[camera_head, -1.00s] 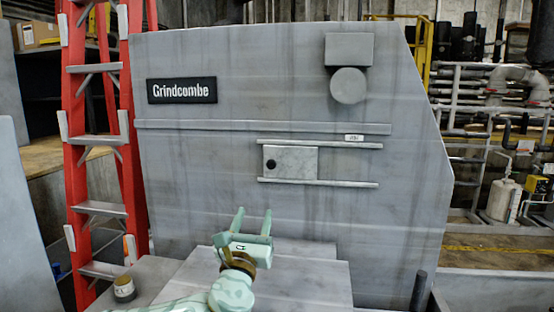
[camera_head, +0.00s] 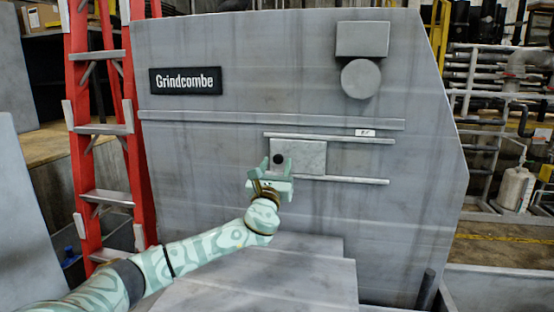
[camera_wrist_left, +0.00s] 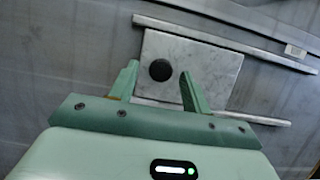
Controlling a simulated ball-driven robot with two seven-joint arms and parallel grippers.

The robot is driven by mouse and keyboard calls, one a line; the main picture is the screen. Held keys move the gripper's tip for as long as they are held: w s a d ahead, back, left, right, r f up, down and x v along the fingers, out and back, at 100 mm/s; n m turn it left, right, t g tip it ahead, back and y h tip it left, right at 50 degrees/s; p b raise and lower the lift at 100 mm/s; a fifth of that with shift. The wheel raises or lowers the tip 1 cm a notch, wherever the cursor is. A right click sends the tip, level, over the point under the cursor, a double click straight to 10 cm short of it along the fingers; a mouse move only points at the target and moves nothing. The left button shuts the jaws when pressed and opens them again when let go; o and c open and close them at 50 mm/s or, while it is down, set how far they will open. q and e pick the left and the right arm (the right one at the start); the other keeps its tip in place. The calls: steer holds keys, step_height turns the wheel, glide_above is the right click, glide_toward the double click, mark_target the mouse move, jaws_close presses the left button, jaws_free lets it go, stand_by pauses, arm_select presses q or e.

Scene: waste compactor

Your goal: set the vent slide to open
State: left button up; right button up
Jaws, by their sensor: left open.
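The vent slide is a pale grey plate (camera_head: 305,157) with a round black knob (camera_head: 278,159), set between two horizontal rails at their left end. A small white label (camera_head: 365,133) sits on the upper rail, right of the plate. My left gripper (camera_head: 277,168) is in front of the plate's left part, at the knob. In the left wrist view the plate (camera_wrist_left: 205,75) shows the knob (camera_wrist_left: 160,70) between the two open fingertips (camera_wrist_left: 158,78). Whether the fingers touch the knob I cannot tell. The label's text is too small to read. My right gripper is not in view.
The grey machine panel (camera_head: 220,115) carries a "Grindcombe" sign (camera_head: 185,81) and a box with a round disc (camera_head: 361,78). A grey sloped block (camera_head: 270,275) juts out below. A red ladder (camera_head: 95,130) stands at left. The rails are clear right of the plate.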

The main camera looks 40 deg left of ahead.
arm_select(q)
steer(key=shift+w+a+r, duration=0.25)
steer(key=shift+w+r, duration=0.05)
steer(key=shift+w, duration=0.2)
steer(key=shift+w+a, duration=0.1)
steer(key=shift+w, duration=0.05)
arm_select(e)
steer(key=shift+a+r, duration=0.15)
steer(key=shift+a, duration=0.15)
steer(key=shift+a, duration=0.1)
arm_select(q)
jaws_close()
steer(key=w+d, duration=0.7)
steer(key=d, duration=0.6)
steer(key=shift+d+b, duration=0.25)
steer(key=shift+b, duration=0.15)
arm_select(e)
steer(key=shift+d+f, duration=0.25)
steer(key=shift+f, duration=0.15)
arm_select(q)
steer(key=shift+w, duration=0.1)
